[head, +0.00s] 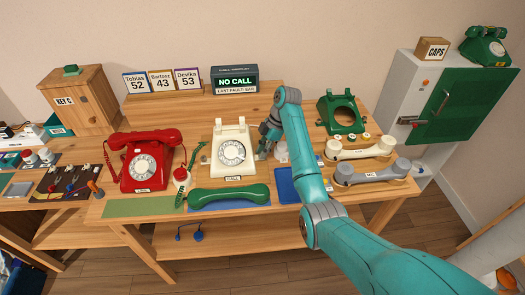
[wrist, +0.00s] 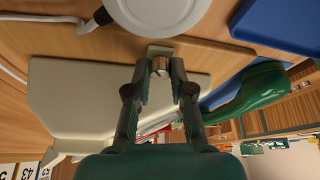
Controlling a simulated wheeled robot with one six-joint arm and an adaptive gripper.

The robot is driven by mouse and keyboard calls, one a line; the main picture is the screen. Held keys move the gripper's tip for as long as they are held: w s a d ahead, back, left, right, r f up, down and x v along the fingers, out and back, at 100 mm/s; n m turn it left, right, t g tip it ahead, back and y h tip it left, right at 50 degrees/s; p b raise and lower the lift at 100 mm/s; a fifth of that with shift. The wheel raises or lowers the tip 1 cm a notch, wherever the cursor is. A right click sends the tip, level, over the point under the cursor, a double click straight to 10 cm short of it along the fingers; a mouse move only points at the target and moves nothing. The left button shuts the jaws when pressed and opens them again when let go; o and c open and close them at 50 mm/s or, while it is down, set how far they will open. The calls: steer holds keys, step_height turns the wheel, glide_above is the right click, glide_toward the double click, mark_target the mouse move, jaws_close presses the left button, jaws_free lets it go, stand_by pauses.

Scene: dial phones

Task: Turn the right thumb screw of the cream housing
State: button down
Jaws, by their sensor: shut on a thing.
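The cream housing (head: 232,165) is a dial phone standing upright in the middle of the table in the head view. Its pale side fills the left of the wrist view (wrist: 80,100). My gripper (head: 263,150) is at the right side of the housing, partly hidden by my arm in the head view. In the wrist view my gripper (wrist: 160,78) has its fingertips shut on a small metallic thumb screw (wrist: 159,66) beside the housing. The fingers cover part of the screw, and how far it is turned cannot be told. The screw is not discernible in the head view.
A green handset (head: 230,195) lies in front of the housing. A red phone (head: 143,160) stands to the left. A green phone shell (head: 340,114), a cream handset (head: 360,148) and a grey handset (head: 372,172) are to the right. A white round object (wrist: 155,12) is close to my fingertips.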

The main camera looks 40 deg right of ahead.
steer(key=m, duration=0.2)
steer(key=m+t+h, duration=0.1)
steer(key=m, duration=0.1)
steer(key=shift+s+m+t, duration=0.1)
steer(key=shift+m+t, duration=0.2)
steer(key=shift+m, duration=0.1)
steer(key=shift+a+m+t+h, duration=0.1)
steer(key=shift+m+t+h, duration=0.4)
steer(key=shift+m, duration=1.3)
steer(key=c, duration=1.3)
jaws_free()
steer(key=shift+r, duration=0.1)
steer(key=shift+v, duration=3.7)
steer(key=shift+o, duration=0.4)
